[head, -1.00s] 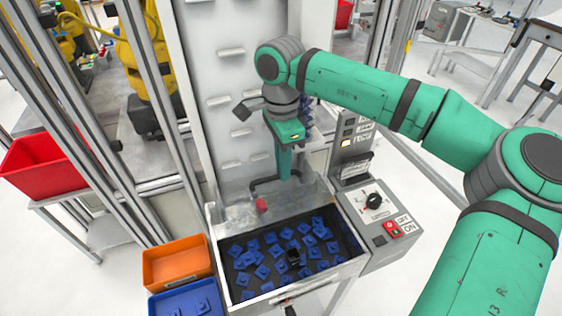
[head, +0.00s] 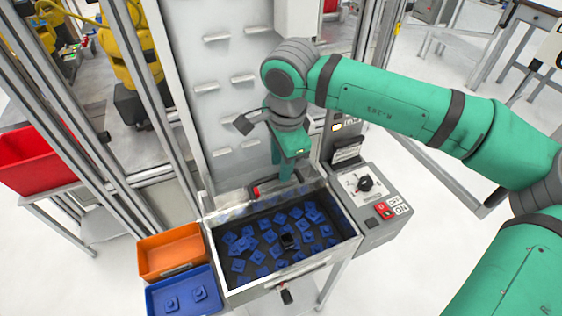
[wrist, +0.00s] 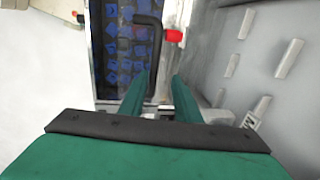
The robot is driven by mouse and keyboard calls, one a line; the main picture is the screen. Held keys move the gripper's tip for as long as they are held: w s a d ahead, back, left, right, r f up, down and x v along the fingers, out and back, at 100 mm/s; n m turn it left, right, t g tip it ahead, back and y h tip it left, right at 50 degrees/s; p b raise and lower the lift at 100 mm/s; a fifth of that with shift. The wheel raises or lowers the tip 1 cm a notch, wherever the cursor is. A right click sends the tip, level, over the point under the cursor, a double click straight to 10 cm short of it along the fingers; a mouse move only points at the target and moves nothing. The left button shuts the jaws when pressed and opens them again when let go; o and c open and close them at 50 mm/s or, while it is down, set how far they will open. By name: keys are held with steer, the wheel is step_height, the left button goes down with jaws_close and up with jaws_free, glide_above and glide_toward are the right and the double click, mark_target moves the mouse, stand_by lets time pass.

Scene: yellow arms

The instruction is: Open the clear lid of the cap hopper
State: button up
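The cap hopper (head: 213,262) is a grey-white tray full of blue caps in the head view. Its clear lid (head: 240,206) is hard to make out; it seems raised at the hopper's back edge, its angle unclear. A black bar handle (wrist: 155,50) with a red knob (wrist: 173,36) beside it shows in the wrist view; the red knob also shows in the head view (head: 257,192). My gripper (wrist: 161,75) is at the handle, fingers apart, with the bar's near end seeming to pass between the tips. I cannot see firm contact.
A control box (head: 368,205) with a black dial and a red switch adjoins the hopper's right side. Orange (head: 172,255) and blue (head: 182,298) bins stand at its left. A white panel (head: 232,110) with ledges rises behind. A frame post stands left of the panel.

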steer(key=shift+r, duration=0.15)
step_height(320, 180, up, 10)
steer(key=s, duration=0.1)
steer(key=shift+s+d+r, duration=0.2)
steer(key=shift+d+r, duration=0.05)
steer(key=shift+c, duration=0.2)
